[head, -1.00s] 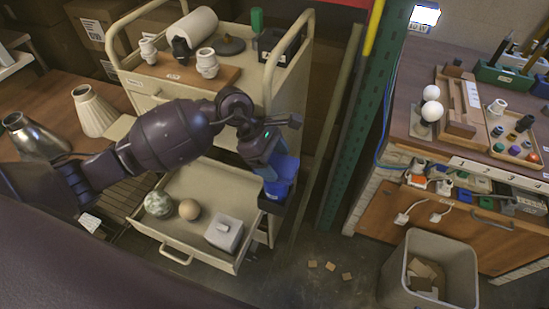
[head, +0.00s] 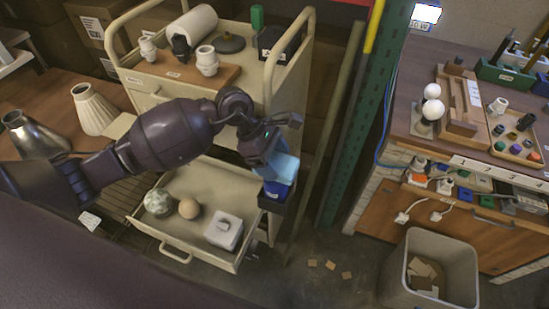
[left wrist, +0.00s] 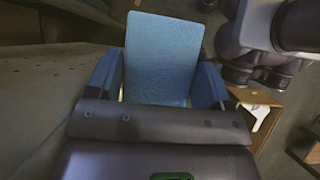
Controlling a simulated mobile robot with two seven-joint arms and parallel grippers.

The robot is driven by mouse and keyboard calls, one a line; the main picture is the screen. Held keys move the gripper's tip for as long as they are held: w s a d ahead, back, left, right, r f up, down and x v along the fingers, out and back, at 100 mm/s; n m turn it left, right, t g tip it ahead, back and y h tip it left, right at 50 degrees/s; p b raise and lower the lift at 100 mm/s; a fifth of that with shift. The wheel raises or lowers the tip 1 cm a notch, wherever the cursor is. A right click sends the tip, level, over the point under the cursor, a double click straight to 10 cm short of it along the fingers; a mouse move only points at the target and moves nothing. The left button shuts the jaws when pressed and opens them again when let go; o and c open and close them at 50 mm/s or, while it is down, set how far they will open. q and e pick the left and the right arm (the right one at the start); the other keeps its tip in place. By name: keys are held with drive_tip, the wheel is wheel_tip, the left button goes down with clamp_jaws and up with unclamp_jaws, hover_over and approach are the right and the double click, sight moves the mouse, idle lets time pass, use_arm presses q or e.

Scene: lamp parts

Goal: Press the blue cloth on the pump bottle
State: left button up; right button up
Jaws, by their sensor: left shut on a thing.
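My left gripper (head: 268,160) reaches over the cart's right side and is shut on the light blue cloth (head: 283,167). In the left wrist view, the cloth (left wrist: 165,60) stands out flat between my two blue fingers (left wrist: 157,88). In the head view, the cloth is just above a deeper blue container (head: 278,190) in a dark holder on the cart's side. I cannot tell whether the cloth touches it. I cannot make out a pump bottle for certain. My right gripper is not in view.
The cart's open drawer (head: 165,222) holds a marbled ball (head: 158,202), a tan ball (head: 189,208) and a pale lidded box (head: 224,231). A green upright (head: 352,130) stands to the right. A bin (head: 455,265) stands farther right, with floor between.

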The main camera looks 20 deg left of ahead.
sight(275, 162)
use_arm(q)
drive_tip(key=shift+r+p, duration=1.65)
drive_tip(key=shift+r, duration=1.9)
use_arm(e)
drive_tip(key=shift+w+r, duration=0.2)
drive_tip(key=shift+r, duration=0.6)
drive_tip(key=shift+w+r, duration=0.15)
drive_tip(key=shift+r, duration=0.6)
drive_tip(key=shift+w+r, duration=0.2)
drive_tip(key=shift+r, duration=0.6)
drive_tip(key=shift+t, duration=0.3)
